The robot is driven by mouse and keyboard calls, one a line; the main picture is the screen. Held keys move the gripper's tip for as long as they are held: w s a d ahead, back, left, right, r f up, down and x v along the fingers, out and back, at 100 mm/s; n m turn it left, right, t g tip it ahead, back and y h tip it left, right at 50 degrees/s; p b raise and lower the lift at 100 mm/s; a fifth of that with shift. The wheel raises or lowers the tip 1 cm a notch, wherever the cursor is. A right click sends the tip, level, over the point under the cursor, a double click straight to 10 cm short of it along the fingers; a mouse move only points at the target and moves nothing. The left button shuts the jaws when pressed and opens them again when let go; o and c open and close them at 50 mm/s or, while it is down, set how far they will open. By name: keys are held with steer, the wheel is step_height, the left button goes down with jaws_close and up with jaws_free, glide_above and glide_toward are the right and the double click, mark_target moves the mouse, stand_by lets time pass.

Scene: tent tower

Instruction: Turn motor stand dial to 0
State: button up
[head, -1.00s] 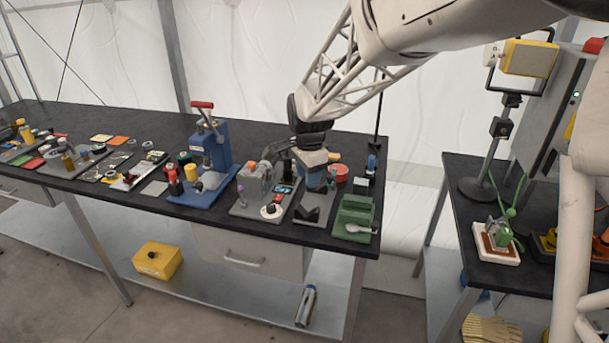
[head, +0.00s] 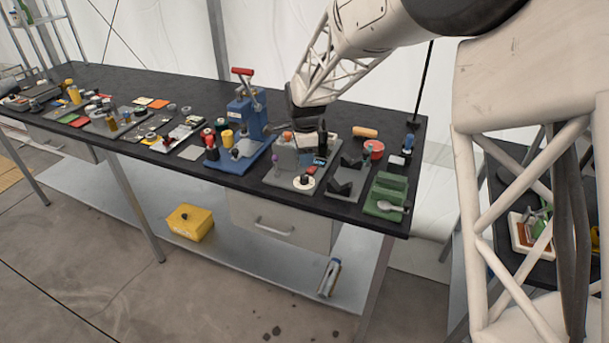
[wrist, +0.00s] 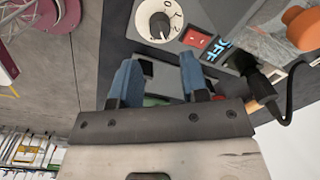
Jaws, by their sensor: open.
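The motor stand's dial (wrist: 160,22) is a white disc with black digits and a dark knob in its middle. It lies beyond my fingertips at the top of the wrist view, and I cannot tell its setting for sure. In the head view the dial (head: 304,181) is small, at the front of the grey motor stand (head: 283,158). My gripper (wrist: 158,68) is open, with two blue fingers and nothing between them, apart from the dial. In the head view its fingers are hard to make out near the stand.
A red switch (wrist: 197,39) and a blue lit display (wrist: 228,50) sit beside the dial. A black plug with a cable (wrist: 262,75) is to the right. A blue press (head: 245,130) stands left of the motor stand, and a green tray (head: 388,194) lies to its right.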

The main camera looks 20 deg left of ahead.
mark_target(305, 176)
steer(key=shift+w+f, duration=0.15)
steer(key=shift+f, duration=3.75)
steer(key=c, duration=0.6)
steer(key=shift+c, duration=0.2)
